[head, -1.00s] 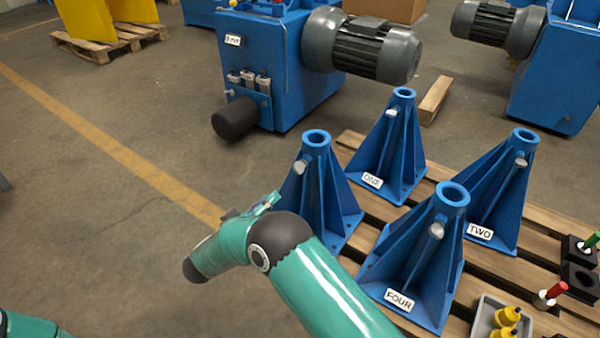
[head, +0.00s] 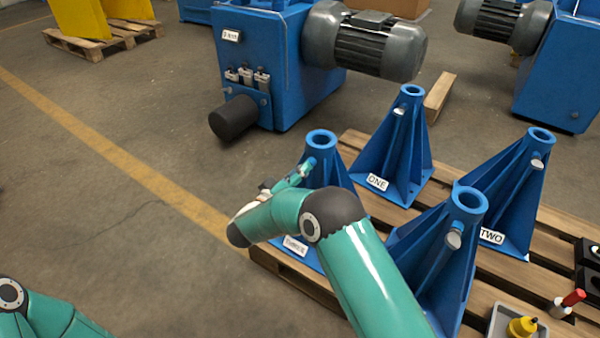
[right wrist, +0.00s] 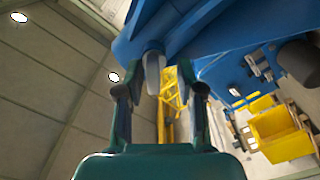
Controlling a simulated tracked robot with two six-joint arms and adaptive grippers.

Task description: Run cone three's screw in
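Cone three (head: 322,144) is a blue ribbed stand with a round open top, at the front left of the pallet. Its label (head: 294,245) is partly covered by my right arm. My right gripper (head: 303,172) is beside the upper part of this cone in the head view. In the right wrist view, a grey screw (right wrist: 153,70) sticks out of the blue cone. My right gripper (right wrist: 158,82) is open there, with one finger on each side of the screw and gaps visible. My left gripper is out of view.
Cone one (head: 405,150), cone two (head: 515,195) and cone four (head: 440,250) stand on the wooden pallet (head: 350,142). A grey tray (head: 498,325) with a yellow bottle (head: 522,326) is at the lower right. A blue machine (head: 265,70) stands behind. The floor at left is clear.

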